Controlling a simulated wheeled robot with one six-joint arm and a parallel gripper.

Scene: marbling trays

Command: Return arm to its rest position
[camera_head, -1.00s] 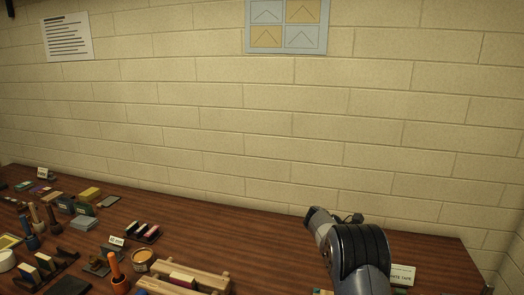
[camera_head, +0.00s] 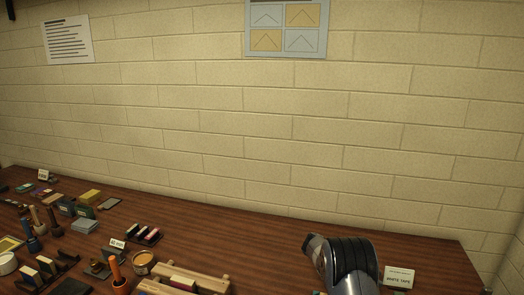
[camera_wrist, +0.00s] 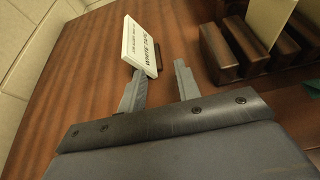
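My gripper (camera_wrist: 158,85) shows in the wrist view with its two grey fingers apart and nothing between them. It is over the brown wooden table (camera_wrist: 85,85). A white card sign (camera_wrist: 140,45) reading "WHITE TAPE" stands just beyond the left fingertip; I cannot tell whether they touch. In the head view my arm (camera_head: 345,262) is folded low at the right end of the table, and its gripper is hidden there. The same sign (camera_head: 399,278) stands right of the arm.
A dark wooden rack (camera_wrist: 222,52) is right of the gripper in the wrist view. In the head view, a wooden frame (camera_head: 195,278), an orange-handled tool (camera_head: 115,268) and several small items crowd the left side. The table behind my arm is bare up to the block wall (camera_head: 300,130).

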